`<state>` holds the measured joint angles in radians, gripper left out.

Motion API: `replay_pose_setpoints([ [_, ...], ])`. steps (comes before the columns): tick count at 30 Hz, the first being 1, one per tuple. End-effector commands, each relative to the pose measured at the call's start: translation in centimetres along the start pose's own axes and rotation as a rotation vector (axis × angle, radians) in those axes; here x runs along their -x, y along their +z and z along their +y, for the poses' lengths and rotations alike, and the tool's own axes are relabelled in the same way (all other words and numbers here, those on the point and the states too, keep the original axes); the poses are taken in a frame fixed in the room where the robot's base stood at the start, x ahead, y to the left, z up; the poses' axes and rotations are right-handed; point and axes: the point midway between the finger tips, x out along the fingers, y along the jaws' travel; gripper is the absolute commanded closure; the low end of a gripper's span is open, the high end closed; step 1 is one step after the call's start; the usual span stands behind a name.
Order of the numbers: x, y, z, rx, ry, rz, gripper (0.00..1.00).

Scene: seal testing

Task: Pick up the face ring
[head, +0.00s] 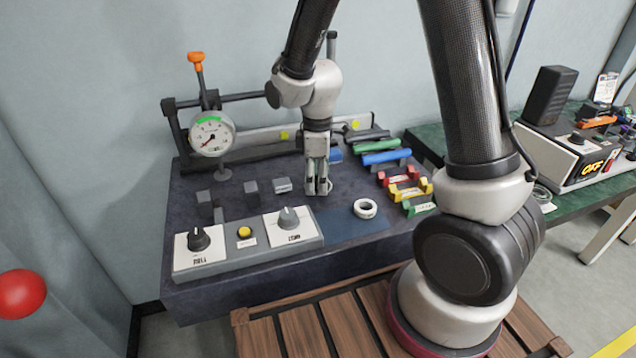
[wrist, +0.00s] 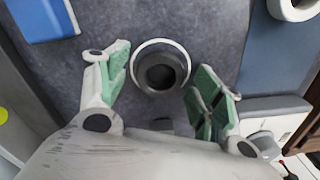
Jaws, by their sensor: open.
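My gripper (wrist: 162,90) is open, with its green-padded fingers spread on either side of a dark grey ring (wrist: 160,72) with a dark centre. A thin white circle (wrist: 160,42) surrounds this ring. The fingers look apart from it. In the head view my gripper (head: 318,190) points down over the dark bench top and hides what is beneath it. A thicker white ring (head: 365,208) lies on the blue mat (head: 338,229); it also shows at the wrist view's top right (wrist: 292,8). I cannot tell for sure which is the face ring.
A control panel (head: 250,258) with two knobs and a yellow button stands at the front. A dial gauge (head: 211,134) stands at left. Small grey blocks (head: 251,190) sit left of my gripper. Coloured holders (head: 404,183) and green and blue bars (head: 380,146) are at right.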

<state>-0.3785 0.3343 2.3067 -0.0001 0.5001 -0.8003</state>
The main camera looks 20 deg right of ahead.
Motion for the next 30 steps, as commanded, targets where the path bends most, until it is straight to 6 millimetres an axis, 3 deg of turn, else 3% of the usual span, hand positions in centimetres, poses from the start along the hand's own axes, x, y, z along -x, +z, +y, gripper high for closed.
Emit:
replay_pose_setpoints([
  [4,0.0,0.0,0.0,0.0,0.0,0.0,0.37],
  [11,0.1,0.0,0.0,0.0,0.0,0.0,0.79],
  [22,0.7,0.0,0.0,0.0,0.001,0.001,0.83],
  [30,5.9,-0.1,0.1,0.0,0.004,0.004,0.83],
])
